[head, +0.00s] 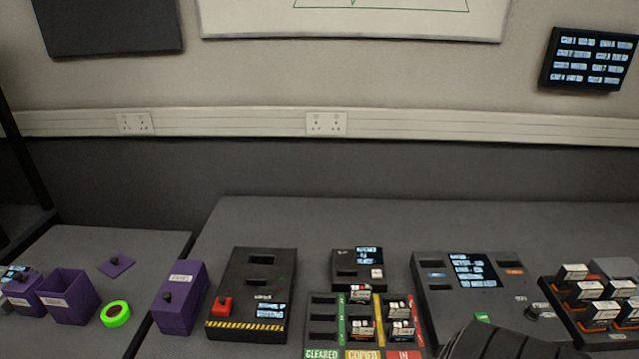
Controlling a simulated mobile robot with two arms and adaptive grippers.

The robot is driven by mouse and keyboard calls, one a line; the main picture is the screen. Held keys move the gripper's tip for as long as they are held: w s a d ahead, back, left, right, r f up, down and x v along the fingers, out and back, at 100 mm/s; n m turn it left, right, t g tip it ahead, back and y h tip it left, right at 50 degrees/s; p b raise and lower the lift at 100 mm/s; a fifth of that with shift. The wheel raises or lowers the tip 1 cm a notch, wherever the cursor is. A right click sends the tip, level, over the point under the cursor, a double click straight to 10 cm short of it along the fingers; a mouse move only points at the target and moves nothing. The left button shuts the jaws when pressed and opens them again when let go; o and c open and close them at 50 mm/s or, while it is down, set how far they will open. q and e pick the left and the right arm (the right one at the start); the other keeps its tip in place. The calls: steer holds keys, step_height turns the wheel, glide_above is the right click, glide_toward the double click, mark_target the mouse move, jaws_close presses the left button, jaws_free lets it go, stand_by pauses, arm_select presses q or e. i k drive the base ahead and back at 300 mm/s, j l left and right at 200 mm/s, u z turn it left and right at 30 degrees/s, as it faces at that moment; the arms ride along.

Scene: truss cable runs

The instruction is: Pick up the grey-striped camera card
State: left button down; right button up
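Small camera cards with white labels stand in the sorting tray (322,327), which has green, yellow and red columns marked CLEARED, COPIED and IN. Visible there are a card with a red mark (358,292) at the top of the middle column and others lower in the middle and right columns. More cards (574,272), several with orange marks, stand in the black rack (560,309) at the far right. A grey stripe cannot be made out on any card at this size. Neither gripper shows. A dark ribbed shape at the bottom edge, right of centre, hides part of the bench.
A black reader with screen (471,268) stands behind the dark shape. A small reader (345,262) stands behind the tray. Left are a black box with a red button (222,305), purple boxes (181,298) and green tape (115,313). The bench behind is clear.

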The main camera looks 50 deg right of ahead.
mark_target(358, 296)
steer(key=z, duration=1.8)
